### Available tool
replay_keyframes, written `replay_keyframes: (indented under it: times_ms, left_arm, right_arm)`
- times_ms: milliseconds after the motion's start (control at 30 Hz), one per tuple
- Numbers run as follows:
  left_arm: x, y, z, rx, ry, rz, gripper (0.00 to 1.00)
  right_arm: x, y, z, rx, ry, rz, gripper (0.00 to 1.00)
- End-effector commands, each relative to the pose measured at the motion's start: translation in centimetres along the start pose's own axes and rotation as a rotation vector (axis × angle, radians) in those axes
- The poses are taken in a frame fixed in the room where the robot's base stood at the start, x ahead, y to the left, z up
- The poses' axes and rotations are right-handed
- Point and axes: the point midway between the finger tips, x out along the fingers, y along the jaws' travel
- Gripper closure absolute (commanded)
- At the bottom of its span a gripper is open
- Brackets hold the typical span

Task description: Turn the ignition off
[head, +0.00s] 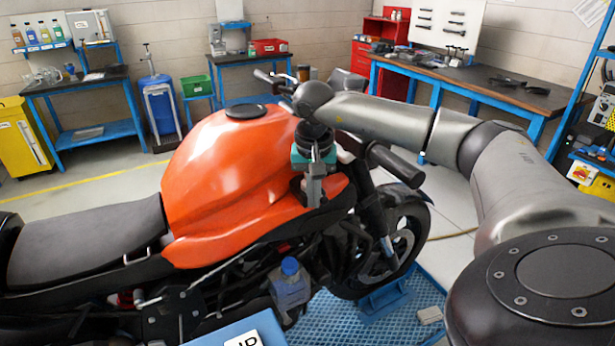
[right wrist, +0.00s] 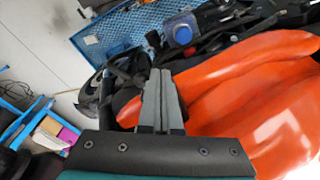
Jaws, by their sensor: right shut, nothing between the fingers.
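An orange motorcycle (head: 225,175) stands across the head view, its front wheel to the right. My right gripper (head: 313,200) is at the front of the orange tank, by the handlebar, pointing down. Its fingers are shut and empty. In the right wrist view the shut fingers (right wrist: 160,95) lie beside the orange bodywork (right wrist: 250,90), over dark parts at the motorcycle's front. The ignition and any key cannot be made out; my gripper and arm cover that area in the head view. My left gripper does not show.
The handlebar grip (head: 395,165) sticks out right of my gripper. A blue-capped bottle (head: 290,285) is beside the motorcycle's lower side. A blue platform (head: 390,315) lies under the front wheel. Workbenches (head: 470,78) stand along the back wall.

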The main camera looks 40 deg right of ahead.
Motion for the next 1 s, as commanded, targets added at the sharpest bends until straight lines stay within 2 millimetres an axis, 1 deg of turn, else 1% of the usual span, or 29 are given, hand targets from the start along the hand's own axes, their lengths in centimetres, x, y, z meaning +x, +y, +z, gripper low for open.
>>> replay_keyframes:
  times_ms: [167,267,900,1000]
  left_arm:
    - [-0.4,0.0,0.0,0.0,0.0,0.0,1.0]
    - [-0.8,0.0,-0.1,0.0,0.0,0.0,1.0]
    - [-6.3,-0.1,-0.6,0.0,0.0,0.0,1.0]
    - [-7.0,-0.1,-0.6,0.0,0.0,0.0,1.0]
  right_arm:
    - [-0.3,-0.3,0.0,-0.001,0.0,-0.002,1.0]
    - [-0.9,-0.3,0.0,-0.002,0.0,-0.003,1.0]
    - [-7.3,-0.4,-0.8,-0.004,-0.001,-0.005,1.0]
    - [-8.1,-0.4,-0.9,-0.004,-0.001,-0.005,1.0]
